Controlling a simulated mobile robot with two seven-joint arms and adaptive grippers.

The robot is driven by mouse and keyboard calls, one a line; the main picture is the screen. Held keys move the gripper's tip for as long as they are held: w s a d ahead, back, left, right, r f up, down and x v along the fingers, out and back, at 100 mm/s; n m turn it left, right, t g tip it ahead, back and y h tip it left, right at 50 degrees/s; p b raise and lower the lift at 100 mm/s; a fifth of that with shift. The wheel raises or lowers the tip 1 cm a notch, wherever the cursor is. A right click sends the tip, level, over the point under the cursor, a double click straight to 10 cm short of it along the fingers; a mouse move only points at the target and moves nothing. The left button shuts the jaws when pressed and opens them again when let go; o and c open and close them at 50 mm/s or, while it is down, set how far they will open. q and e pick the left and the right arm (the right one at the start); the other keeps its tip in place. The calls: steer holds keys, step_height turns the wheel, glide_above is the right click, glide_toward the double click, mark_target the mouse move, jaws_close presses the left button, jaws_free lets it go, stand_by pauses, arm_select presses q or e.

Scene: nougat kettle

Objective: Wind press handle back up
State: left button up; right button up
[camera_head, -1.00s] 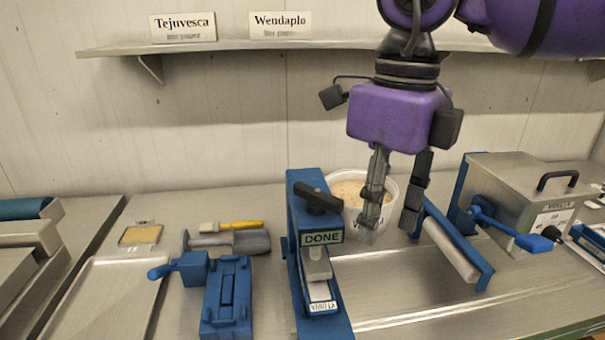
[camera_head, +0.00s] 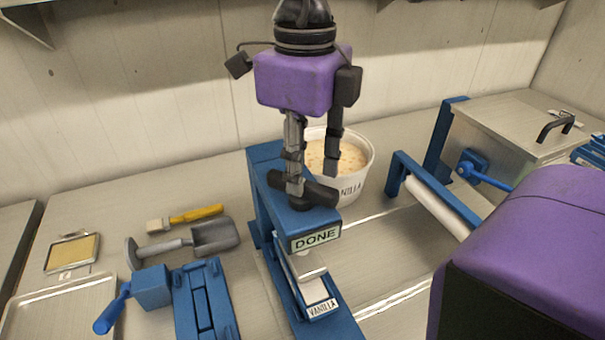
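The blue press (camera_head: 268,166) stands at the centre of the counter, with a sign reading DONE (camera_head: 315,238) on its front. Its black handle (camera_head: 320,194) lies across the top. A white VANILLA-labelled block (camera_head: 320,308) sits in the press's lower part, under a metal plate (camera_head: 305,264). My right gripper (camera_head: 313,183) points down over the handle with its fingers apart. The left finger overlaps the handle in the picture, and the right finger is near its far side. I cannot tell whether they touch it. My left gripper is out of view.
A white tub (camera_head: 350,165) stands close behind the press. A roller frame (camera_head: 430,195) and a metal box with a lid (camera_head: 510,130) are to the right. A scoop (camera_head: 212,237), a brush (camera_head: 195,216) and a blue clamp (camera_head: 205,300) lie left.

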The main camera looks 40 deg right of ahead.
steer(key=shift+w+f, duration=0.1)
steer(key=shift+f, duration=1.25)
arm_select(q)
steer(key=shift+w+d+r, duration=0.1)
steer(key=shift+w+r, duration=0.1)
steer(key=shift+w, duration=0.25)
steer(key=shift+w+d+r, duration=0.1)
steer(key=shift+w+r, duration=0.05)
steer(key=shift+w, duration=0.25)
arm_select(e)
jaws_close()
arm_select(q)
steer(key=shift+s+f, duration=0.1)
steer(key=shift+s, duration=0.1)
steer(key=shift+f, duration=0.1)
arm_select(e)
steer(key=shift+w, duration=0.1)
